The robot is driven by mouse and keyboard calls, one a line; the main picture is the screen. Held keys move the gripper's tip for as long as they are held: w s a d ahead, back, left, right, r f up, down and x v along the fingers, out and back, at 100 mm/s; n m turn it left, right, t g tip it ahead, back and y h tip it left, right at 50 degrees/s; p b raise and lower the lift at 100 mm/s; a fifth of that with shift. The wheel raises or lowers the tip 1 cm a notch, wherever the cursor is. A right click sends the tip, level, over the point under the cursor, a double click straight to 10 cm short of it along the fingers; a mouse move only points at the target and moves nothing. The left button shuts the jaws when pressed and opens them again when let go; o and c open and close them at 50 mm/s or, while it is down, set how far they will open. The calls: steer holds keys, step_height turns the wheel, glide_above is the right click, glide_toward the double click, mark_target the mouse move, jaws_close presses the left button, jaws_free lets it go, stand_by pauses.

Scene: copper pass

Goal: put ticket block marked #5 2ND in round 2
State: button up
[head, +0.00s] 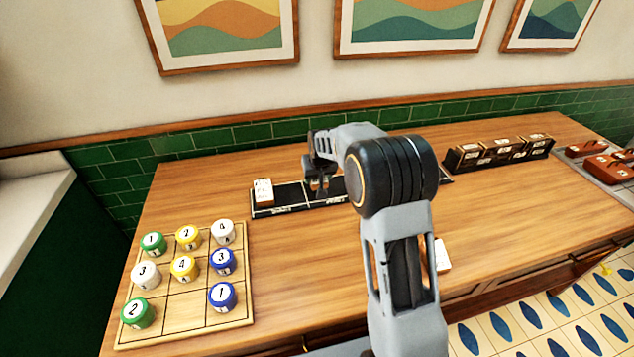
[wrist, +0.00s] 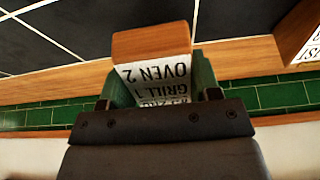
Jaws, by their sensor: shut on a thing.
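My gripper (head: 320,190) is above the long black sectioned tray (head: 290,196) at the back of the counter, right of a white-faced ticket block (head: 263,191) in the tray's left end. In the wrist view my gripper's green fingers (wrist: 162,82) are shut on a wooden ticket block (wrist: 150,45). Its white face reads upside down "OVEN 2" and "GRILL 1", with a line ending "2ND" partly covered by the gripper. The tray's black floor (wrist: 110,20) lies beyond it. Whether the held block touches the tray, I cannot tell. My arm hides the tray's middle.
Another wooden block (wrist: 292,32) shows at the wrist view's right edge. A dark rack (head: 498,152) of several ticket blocks stands at the right. A wooden grid board (head: 183,305) with numbered pots sits front left. A white item (head: 442,256) is partly behind my arm.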

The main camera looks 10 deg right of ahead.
mark_target(317, 182)
steer(key=shift+w+f, duration=0.25)
steer(key=shift+f, duration=1.5)
steer(key=shift+f, duration=0.1)
steer(key=shift+f, duration=0.15)
steer(key=o, duration=1)
